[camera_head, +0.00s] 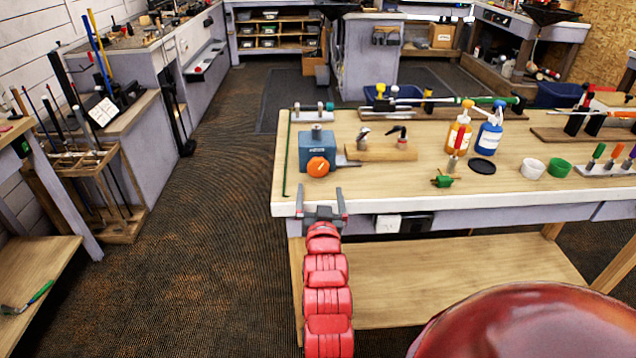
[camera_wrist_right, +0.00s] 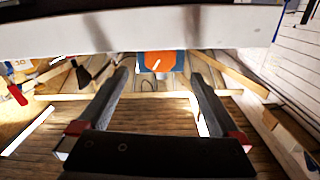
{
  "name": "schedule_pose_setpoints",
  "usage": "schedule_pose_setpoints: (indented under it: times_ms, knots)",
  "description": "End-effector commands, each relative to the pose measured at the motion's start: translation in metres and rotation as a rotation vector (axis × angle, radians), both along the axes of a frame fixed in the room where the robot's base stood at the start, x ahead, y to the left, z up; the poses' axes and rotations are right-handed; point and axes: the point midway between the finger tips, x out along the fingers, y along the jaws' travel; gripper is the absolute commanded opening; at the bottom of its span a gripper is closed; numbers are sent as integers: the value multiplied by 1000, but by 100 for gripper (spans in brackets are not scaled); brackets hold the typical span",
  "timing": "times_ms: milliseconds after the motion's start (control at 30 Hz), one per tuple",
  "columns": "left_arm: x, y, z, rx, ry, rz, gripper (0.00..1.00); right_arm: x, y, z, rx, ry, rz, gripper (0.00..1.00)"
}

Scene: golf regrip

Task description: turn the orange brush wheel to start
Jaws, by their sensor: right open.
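The orange brush wheel (camera_head: 318,166) is on the front of a small blue machine (camera_head: 316,140) at the left end of the workbench. In the right wrist view the orange wheel (camera_wrist_right: 160,63) shows a pale mark on its face, with the blue body (camera_wrist_right: 143,66) around it. My right gripper (camera_head: 321,192) is open and empty at the bench's front edge, in front of the wheel and apart from it. In the wrist view its two fingers (camera_wrist_right: 161,72) stand wide, one on each side of the wheel. My left gripper is not in view.
The workbench (camera_head: 370,190) carries a wooden block with clamps (camera_head: 382,152), an orange bottle (camera_head: 459,135), a blue bottle (camera_head: 488,137) and small cups (camera_head: 532,169). A thin green rod (camera_head: 287,150) lies left of the machine. The bench top right of the wheel is mostly clear.

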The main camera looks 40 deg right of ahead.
Motion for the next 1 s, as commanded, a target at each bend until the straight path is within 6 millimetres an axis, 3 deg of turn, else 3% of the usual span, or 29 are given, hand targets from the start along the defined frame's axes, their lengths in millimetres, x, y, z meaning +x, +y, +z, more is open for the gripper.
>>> schedule_pose_setpoints:
  times_ms: [200, 400, 833, 1000]
  knots:
    - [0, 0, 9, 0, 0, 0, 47, 39, -25, 3, -1, 1, -1, 100]
    - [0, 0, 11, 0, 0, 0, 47, 61, -38, 2, 0, 1, 0, 100]
    - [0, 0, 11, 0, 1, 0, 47, 69, -43, 0, 0, 2, 1, 100]
    - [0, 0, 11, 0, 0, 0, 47, 69, -43, 0, 0, 2, 1, 71]
